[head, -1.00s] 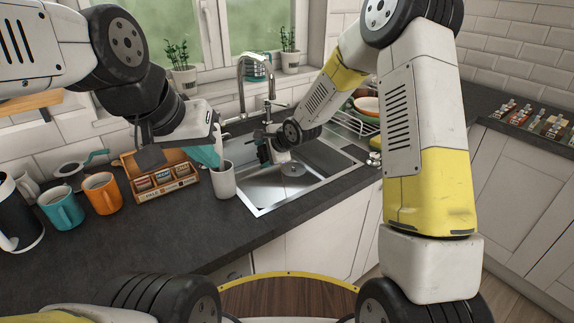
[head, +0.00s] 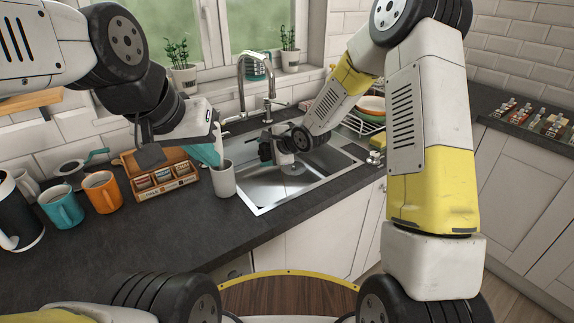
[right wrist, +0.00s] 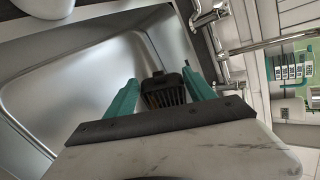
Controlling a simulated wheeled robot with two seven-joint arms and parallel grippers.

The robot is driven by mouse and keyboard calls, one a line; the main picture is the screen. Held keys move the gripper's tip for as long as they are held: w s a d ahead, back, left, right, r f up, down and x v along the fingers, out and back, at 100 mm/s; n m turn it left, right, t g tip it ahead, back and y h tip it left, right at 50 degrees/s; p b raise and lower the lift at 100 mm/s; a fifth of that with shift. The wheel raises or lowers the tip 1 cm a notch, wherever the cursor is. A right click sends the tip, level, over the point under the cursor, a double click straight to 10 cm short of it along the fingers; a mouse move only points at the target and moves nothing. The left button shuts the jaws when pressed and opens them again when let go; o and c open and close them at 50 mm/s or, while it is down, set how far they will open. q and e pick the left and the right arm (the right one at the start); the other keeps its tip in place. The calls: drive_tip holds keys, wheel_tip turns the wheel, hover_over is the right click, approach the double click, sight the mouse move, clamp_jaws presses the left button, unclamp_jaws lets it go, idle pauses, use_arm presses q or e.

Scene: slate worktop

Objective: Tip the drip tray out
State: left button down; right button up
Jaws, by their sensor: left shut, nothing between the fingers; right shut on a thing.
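The drip tray (right wrist: 163,92) is a small black slatted piece between the teal fingers of my right gripper (right wrist: 155,95) in the right wrist view. In the head view my right gripper (head: 270,150) is over the left part of the steel sink (head: 262,193), with the dark tray (head: 265,151) small at its tip. The gripper is shut on the tray. The tray's exact tilt and any contents cannot be told. My left gripper (head: 207,152) is shut and empty, its teal fingers above the counter by a light grey cup (head: 223,180).
The tap (head: 257,85) rises behind the sink, close to my right gripper. A dish rack (head: 362,122) is right of the sink.

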sight(266, 151)
drive_tip(key=shift+s+d+r+t+y+p, duration=0.25)
drive_tip(key=shift+d+t+y+p, duration=0.25)
drive_tip(key=shift+y, duration=0.2)
idle(0.6)
drive_tip(key=shift+s+d+m+t+y+p, duration=0.25)
drive_tip(key=shift+d+y, duration=0.1)
drive_tip(key=shift+d, duration=0.15)
drive_tip(key=shift+s+d+m+t+y+p, duration=0.15)
drive_tip(key=shift+s+d+t+y+p, duration=0.15)
drive_tip(key=shift+d, duration=0.2)
idle(0.5)
drive_tip(key=shift+w+a+r, duration=0.15)
drive_tip(key=shift+w+a+n+g+h, duration=0.15)
drive_tip(key=shift+w+a+g+h, duration=0.1)
drive_tip(key=shift+a+g+h, duration=0.25)
drive_tip(key=shift+w+a+n+g+h, duration=0.15)
drive_tip(key=shift+w+a+h, duration=0.1)
drive_tip(key=shift+a, duration=0.45)
drive_tip(key=shift+w+a+f+n+g+h, duration=0.2)
drive_tip(key=shift+a+g+h, duration=0.1)
drive_tip(key=shift+h, duration=0.2)
drive_tip(key=shift+w+a+f+n+g+h, duration=0.15)
drive_tip(key=shift+a+g+h, duration=0.15)
drive_tip(key=shift+h, duration=0.2)
drive_tip(key=shift+d+f, duration=0.1)
drive_tip(key=shift+f, duration=0.15)
